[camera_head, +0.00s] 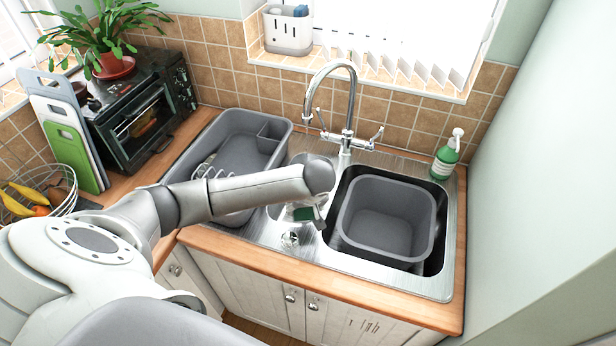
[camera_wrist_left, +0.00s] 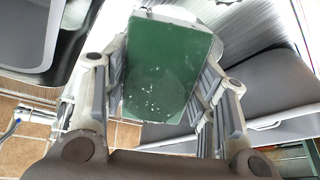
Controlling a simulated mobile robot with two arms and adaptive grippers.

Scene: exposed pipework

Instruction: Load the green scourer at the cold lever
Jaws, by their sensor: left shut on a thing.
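The green scourer (camera_wrist_left: 165,65) is a flat green block with pale specks, between the fingers of my left gripper (camera_head: 312,208). The gripper is shut on it. In the head view only a small dark green part of the scourer (camera_head: 308,215) shows below my arm's end, over the steel left of the sink basin. The chrome tap (camera_head: 347,115) stands behind, with a left lever (camera_head: 309,118) and a right lever (camera_head: 377,134). A lever (camera_wrist_left: 14,127) at the left of the wrist view seems to carry a bluish mark. My right gripper is out of view.
A grey washing-up bowl (camera_head: 385,190) sits in the right basin. A grey drainer tub (camera_head: 276,132) stands left of the tap. A green soap bottle (camera_head: 445,157) stands at the right by the wall. The toaster oven (camera_head: 145,115) and chopping boards are far left.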

